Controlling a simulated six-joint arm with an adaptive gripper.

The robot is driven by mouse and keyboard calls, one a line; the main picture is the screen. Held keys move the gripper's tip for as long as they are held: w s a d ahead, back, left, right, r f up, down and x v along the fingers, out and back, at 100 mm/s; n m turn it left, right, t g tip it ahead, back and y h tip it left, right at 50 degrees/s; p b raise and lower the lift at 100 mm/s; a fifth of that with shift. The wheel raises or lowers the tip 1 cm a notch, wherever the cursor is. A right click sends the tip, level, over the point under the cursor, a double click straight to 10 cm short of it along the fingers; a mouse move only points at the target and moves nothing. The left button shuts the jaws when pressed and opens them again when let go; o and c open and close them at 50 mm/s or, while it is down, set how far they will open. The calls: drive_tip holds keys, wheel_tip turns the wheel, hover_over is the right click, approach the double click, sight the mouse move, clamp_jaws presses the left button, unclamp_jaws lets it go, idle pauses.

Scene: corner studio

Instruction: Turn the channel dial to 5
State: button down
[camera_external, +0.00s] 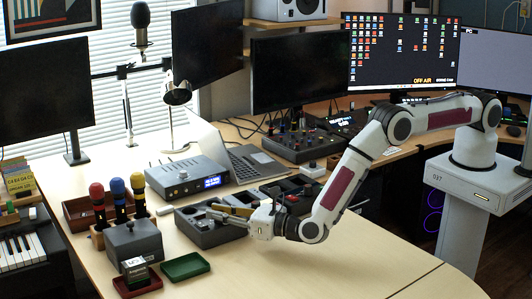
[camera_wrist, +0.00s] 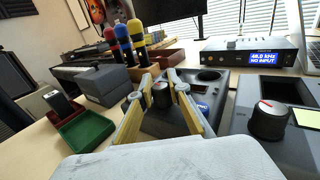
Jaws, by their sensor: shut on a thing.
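In the wrist view, a small dark round knob (camera_wrist: 160,95) stands on a dark grey unit (camera_wrist: 225,84) with a partly covered blue label. My gripper (camera_wrist: 165,88) has its two yellow fingers shut on this knob, one on each side. In the external view, my gripper (camera_external: 226,212) reaches from the right over the grey unit (camera_external: 203,237), and the knob cannot be made out there. A larger black knob (camera_wrist: 268,120) with a red pointer mark sits on a second panel, right of my fingers and apart from them. I cannot read any channel numbers around either knob.
A grey audio box (camera_external: 187,176) with a lit blue display stands behind the unit. Microphones with red, blue and yellow tops (camera_external: 117,188) stand to the left, beside a grey box (camera_external: 133,243). Green (camera_external: 185,266) and red (camera_external: 138,284) trays lie in front. The front right table is clear.

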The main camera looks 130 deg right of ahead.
drive_tip(key=shift+w+d+r+m+g+h, duration=0.15)
drive_tip(key=shift+m+g+h, duration=0.25)
drive_tip(key=shift+g, duration=0.2)
drive_tip(key=shift+s+r+m+g+h, duration=0.15)
drive_tip(key=shift+m+g+h, duration=0.15)
drive_tip(key=shift+m+g, duration=0.25)
drive_tip(key=shift+f+m+g, duration=0.1)
drive_tip(key=shift+m+g, duration=0.25)
drive_tip(key=shift+g, duration=0.3)
drive_tip(key=c, duration=1.9)
unclamp_jaws()
drive_tip(key=shift+f, duration=0.1)
drive_tip(key=shift+a, duration=0.25)
drive_tip(key=shift+f+v, duration=0.2)
drive_tip(key=shift+v, duration=5.7)
